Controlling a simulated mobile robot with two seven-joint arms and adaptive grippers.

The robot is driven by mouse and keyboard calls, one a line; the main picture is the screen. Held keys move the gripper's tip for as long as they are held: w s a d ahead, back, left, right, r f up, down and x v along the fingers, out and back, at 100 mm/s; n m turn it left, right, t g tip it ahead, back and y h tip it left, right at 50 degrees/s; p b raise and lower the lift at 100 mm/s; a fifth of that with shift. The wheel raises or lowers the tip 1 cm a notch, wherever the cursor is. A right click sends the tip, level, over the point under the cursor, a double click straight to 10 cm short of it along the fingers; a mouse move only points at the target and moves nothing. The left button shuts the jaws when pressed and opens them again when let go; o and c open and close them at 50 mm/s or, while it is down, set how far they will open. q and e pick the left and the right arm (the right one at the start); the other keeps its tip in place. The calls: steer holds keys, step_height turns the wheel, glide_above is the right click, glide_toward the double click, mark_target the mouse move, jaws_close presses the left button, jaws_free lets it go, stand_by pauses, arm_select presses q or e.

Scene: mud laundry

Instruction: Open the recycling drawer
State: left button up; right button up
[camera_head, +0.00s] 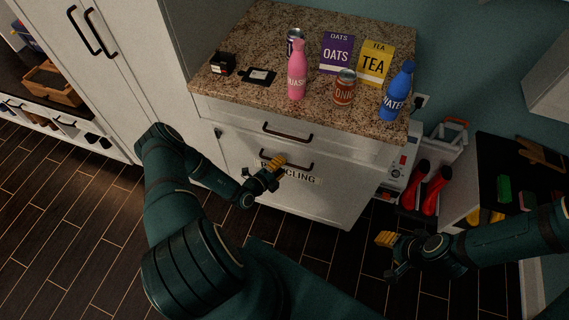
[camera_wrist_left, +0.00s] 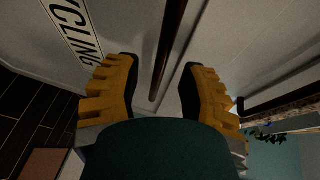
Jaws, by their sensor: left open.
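The recycling drawer (camera_head: 330,193) is the white lower front under the granite counter, labelled "RECYCLING", and it looks shut. Its dark bar handle (camera_head: 298,166) runs across the front above the label. My left gripper (camera_head: 276,168) is at this handle, in front of the drawer. In the left wrist view the left gripper (camera_wrist_left: 165,85) is open, and the dark handle bar (camera_wrist_left: 168,50) runs between its yellow fingers, with gaps showing on both sides. The label (camera_wrist_left: 75,28) shows at the upper left there. My right gripper (camera_head: 386,255) hangs over the floor at the right, well away from the drawer.
An upper drawer with its own handle (camera_head: 287,132) is just above. The counter (camera_head: 235,55) bears a pink bottle (camera_head: 297,75), a blue bottle (camera_head: 397,92), boxes and cans. Red boots (camera_head: 435,190) stand right of the cabinet. Dark floor (camera_head: 325,245) in front of the drawer is clear.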

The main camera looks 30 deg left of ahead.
arm_select(q)
steer(key=shift+x, duration=1.2)
steer(key=shift+r, duration=0.1)
jaws_close()
